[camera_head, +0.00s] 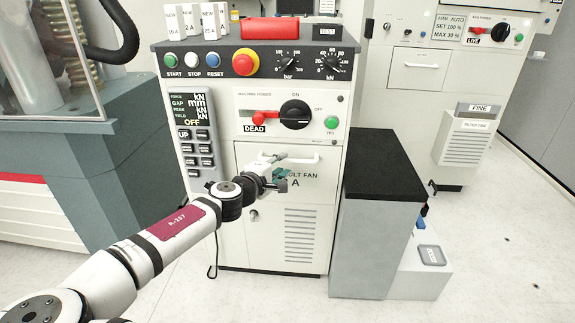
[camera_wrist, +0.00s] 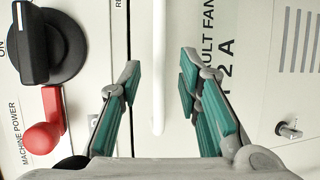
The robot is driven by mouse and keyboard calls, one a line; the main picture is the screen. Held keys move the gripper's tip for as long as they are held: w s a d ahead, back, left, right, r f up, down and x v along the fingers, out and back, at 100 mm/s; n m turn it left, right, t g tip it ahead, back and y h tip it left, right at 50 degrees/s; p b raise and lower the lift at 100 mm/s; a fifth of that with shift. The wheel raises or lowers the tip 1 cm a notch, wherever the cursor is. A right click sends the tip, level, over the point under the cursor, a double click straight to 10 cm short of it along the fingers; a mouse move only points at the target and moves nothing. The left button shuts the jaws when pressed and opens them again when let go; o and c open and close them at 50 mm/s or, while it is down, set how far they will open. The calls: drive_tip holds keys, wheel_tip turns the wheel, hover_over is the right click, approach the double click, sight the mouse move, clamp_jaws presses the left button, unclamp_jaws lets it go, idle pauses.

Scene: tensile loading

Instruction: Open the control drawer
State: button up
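The control drawer (camera_head: 322,187) is a white front panel on the middle cabinet, below the machine power switch. Its white bar handle (camera_head: 307,159) runs across its upper part, partly hidden behind my gripper. My gripper (camera_head: 279,173) is in front of the drawer's left half, with its fingers apart. In the wrist view the handle (camera_wrist: 158,70) runs between the two open teal-padded fingers (camera_wrist: 159,80), with a gap on each side. No finger appears to touch it. I cannot tell how deep the fingertips reach past the bar. The drawer front looks flush with the cabinet.
A black-topped grey block (camera_head: 383,165) stands close on the right.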

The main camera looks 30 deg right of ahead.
sight(288, 161)
drive_tip(key=shift+b+x, duration=0.45)
drive_tip(key=shift+x, duration=1.85)
clamp_jaws()
